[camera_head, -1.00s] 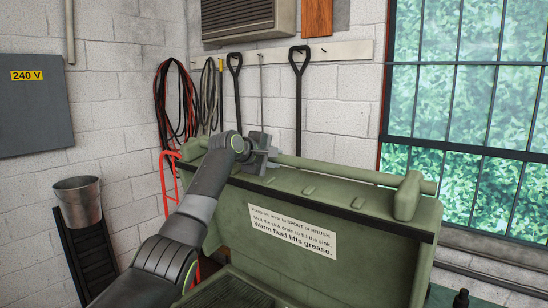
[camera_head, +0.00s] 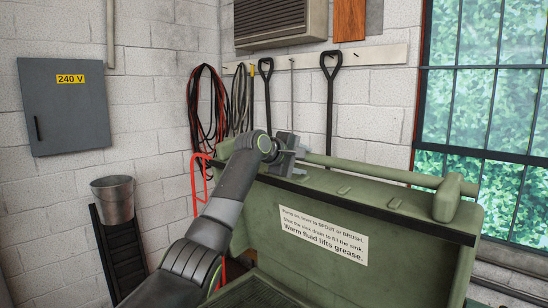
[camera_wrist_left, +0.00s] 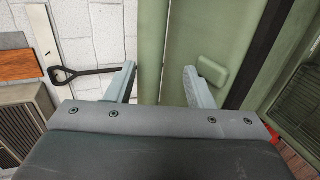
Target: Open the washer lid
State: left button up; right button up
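The green washer's lid (camera_head: 410,225) stands raised, with a white instruction label (camera_head: 322,235) on its face. A round green bar (camera_head: 375,172) runs along its top edge and ends at a rounded block (camera_head: 447,200). My left gripper (camera_head: 288,158) is at the left part of this bar. In the left wrist view my left gripper (camera_wrist_left: 160,80) has its fingers apart, with the green bar (camera_wrist_left: 151,45) passing between them, closer to the left finger. A gap shows toward the right finger. My right gripper is not in view.
The washer's sink (camera_head: 258,293) lies below the lid, partly hidden by my left arm. Behind are a wall with hanging cables (camera_head: 205,110) and shovel handles (camera_head: 330,100). A red frame (camera_head: 197,180) and a bucket (camera_head: 114,198) stand left. A window (camera_head: 485,110) is at right.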

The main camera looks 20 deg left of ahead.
pick_arm(q)
jog(key=b+v, duration=0.7)
jog(key=v, duration=0.8)
jog(key=shift+s+b, duration=0.2)
jog(key=shift+b, duration=0.15)
jog(key=shift+a, duration=0.1)
